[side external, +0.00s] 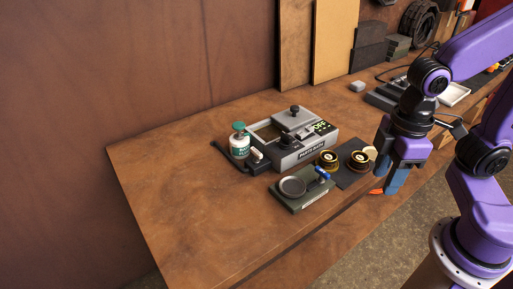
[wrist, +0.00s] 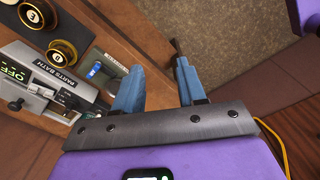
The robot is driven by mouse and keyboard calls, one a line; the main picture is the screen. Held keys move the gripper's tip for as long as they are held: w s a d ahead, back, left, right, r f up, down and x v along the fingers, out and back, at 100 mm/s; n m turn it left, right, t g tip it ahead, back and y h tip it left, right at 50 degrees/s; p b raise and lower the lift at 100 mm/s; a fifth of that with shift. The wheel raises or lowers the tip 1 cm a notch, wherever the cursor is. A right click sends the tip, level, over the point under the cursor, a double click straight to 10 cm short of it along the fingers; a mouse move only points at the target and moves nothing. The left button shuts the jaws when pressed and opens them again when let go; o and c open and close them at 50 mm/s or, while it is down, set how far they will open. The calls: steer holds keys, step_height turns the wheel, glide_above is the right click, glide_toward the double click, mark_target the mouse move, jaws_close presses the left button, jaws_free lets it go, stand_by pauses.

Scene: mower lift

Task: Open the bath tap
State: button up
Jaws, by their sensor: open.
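The grey parts bath (side external: 284,152) stands on the wooden bench with a lid and black knob on top and a lit "OFF" display. A small black fitting with a white top (side external: 257,155) sits at its front left corner; it may be the tap, but I cannot tell for sure. The bath (wrist: 40,82) is also at the left of the wrist view. My gripper (side external: 391,182) is open and empty, off the bench's front edge, to the right of and well apart from the bath.
In front are a dark green stand (side external: 302,195) with a round dish and blue part, and two brass-rimmed round pieces (side external: 329,159) by a dark mat. The bench's left end (side external: 165,190) is clear.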

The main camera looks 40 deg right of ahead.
steer(key=w+a+r+m, duration=0.2)
steer(key=w+a+m, duration=0.15)
steer(key=w, duration=0.55)
steer(key=w+a+r+m, duration=0.2)
steer(key=w+a, duration=0.2)
steer(key=w, duration=0.5)
steer(key=m, duration=0.6)
glide_above(256, 151)
step_height(256, 151, down, 17)
steer(key=shift+d+f, duration=0.1)
steer(key=shift+f, duration=0.1)
jaws_close()
